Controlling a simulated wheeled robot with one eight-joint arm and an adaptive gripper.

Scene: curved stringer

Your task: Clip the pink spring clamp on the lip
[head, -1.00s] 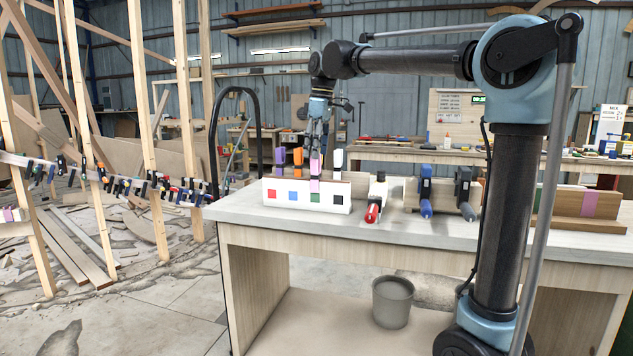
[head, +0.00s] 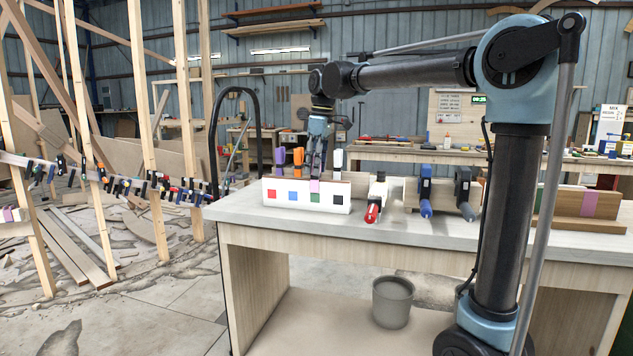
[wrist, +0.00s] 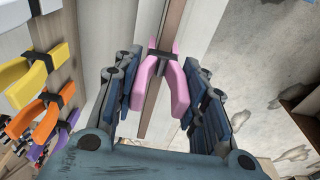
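The pink spring clamp (wrist: 175,85) stands on the rack, with its two handles spread toward my wrist camera and its dark pivot above them in the wrist view. My gripper (wrist: 162,88) is open, with one finger on each side of the handles; a gap shows at the left, and contact at the right is unclear. In the head view my gripper (head: 316,172) points down over the white rack (head: 285,205) and hides most of the pink clamp. A wooden piece with an upright lip (head: 560,200) and a pink band (head: 590,203) lies at the bench's right.
Purple (head: 280,158) and orange (head: 298,157) clamps stand left of my gripper, a white one (head: 338,160) to its right. A red-ended clamp (head: 373,205) and blue clamp (head: 426,192) stand on the bench (head: 440,234). A clamp-lined strip (head: 130,187) crosses the studs at left.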

